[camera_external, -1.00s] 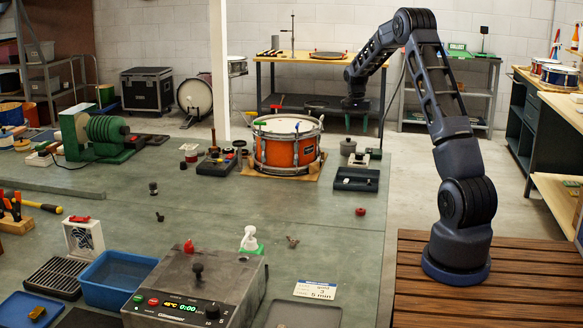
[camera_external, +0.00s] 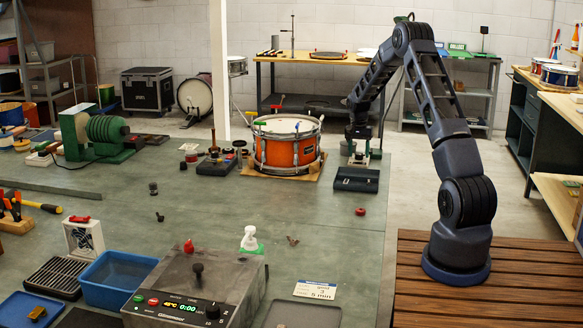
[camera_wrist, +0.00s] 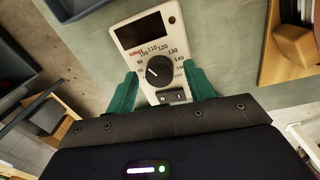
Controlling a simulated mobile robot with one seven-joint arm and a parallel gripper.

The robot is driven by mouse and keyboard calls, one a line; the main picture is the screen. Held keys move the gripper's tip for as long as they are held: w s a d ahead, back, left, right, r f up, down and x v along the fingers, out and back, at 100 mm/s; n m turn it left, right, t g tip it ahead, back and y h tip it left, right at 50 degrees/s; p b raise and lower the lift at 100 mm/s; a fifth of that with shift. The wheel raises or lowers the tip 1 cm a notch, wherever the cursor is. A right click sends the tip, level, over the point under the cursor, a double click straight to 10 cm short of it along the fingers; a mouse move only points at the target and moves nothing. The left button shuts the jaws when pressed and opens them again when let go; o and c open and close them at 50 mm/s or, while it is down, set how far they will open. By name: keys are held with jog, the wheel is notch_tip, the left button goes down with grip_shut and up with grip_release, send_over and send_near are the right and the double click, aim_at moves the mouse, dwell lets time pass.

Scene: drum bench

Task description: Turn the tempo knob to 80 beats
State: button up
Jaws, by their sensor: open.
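The tempo knob (camera_wrist: 159,71) is a round black dial on a cream metronome unit (camera_wrist: 148,19) with a dark screen. Printed numbers ring the knob; 120 is near its top and 90 at its left. A pale pointer mark on the knob seems to face upper left, but its exact number is too small to read. My gripper (camera_wrist: 160,75) is open, with one green finger on each side of the unit and the knob between them. I cannot tell whether the fingers touch it. In the external view my gripper (camera_external: 359,152) is low over the bench's far right, partly hiding things there.
An orange drum (camera_external: 285,150) stands on a board left of my gripper. A black tray (camera_external: 356,179) lies just in front of it. A small red piece (camera_external: 360,211) lies nearer. The bench between is mostly clear. In the wrist view a wooden object (camera_wrist: 293,42) is at upper right.

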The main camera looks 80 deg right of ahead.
jog(key=shift+f, duration=0.2)
jog(key=c, duration=1)
jog(key=shift+o, duration=0.2)
jog(key=shift+n, duration=0.3)
jog(key=n, duration=0.9)
jog(key=shift+s+n, duration=0.1)
jog(key=shift+n, duration=0.3)
